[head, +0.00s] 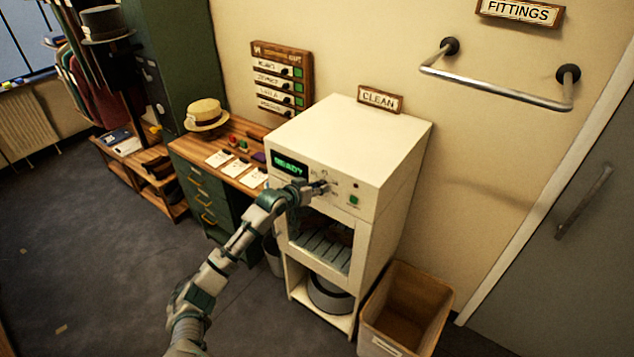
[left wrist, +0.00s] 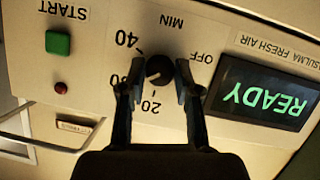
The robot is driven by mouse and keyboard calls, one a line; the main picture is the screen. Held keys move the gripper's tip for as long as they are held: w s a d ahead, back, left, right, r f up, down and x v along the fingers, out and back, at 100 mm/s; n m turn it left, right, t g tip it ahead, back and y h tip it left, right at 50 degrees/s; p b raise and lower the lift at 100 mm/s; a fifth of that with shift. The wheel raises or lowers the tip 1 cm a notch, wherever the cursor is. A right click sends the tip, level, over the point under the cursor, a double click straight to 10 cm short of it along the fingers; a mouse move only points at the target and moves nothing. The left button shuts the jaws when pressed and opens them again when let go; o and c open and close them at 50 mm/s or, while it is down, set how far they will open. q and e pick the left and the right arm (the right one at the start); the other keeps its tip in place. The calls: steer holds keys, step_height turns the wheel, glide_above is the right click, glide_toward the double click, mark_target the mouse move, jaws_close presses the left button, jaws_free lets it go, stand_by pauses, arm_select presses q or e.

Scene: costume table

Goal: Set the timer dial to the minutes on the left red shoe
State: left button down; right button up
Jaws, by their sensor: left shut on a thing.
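The timer dial (left wrist: 159,70) is a small dark knob on the white machine's front panel. In the left wrist view, the panel appears upside down, with OFF, 20, 40 and a partly hidden number around the dial. A pale mark shows on the knob, but its exact setting is hard to tell. My left gripper (left wrist: 160,92) is shut on the dial, one finger on each side. In the head view, my left gripper (head: 318,187) is at the panel and covers the dial. I cannot make out a red shoe. My right gripper is not in view.
The machine (head: 350,150) has a lit READY display (head: 290,165) and a green START button (left wrist: 58,43) near the dial. A desk (head: 240,185) with cards and a straw hat (head: 205,112) stands to its left. A wooden bin (head: 380,330) stands at its right.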

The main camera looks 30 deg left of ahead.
arm_select(q)
steer(key=shift+s+d+f+m+y+p, duration=0.15)
steer(key=shift+f+m+y+p, duration=0.35)
steer(key=shift+m+p, duration=0.3)
steer(key=c, duration=1)
jaws_free()
steer(key=shift+o, duration=1)
steer(key=shift+w+r, duration=0.1)
steer(key=shift+w, duration=0.15)
steer(key=shift+a+r, duration=0.1)
steer(key=shift+a, duration=0.1)
steer(key=v, duration=1.1)
steer(key=shift+s, duration=0.4)
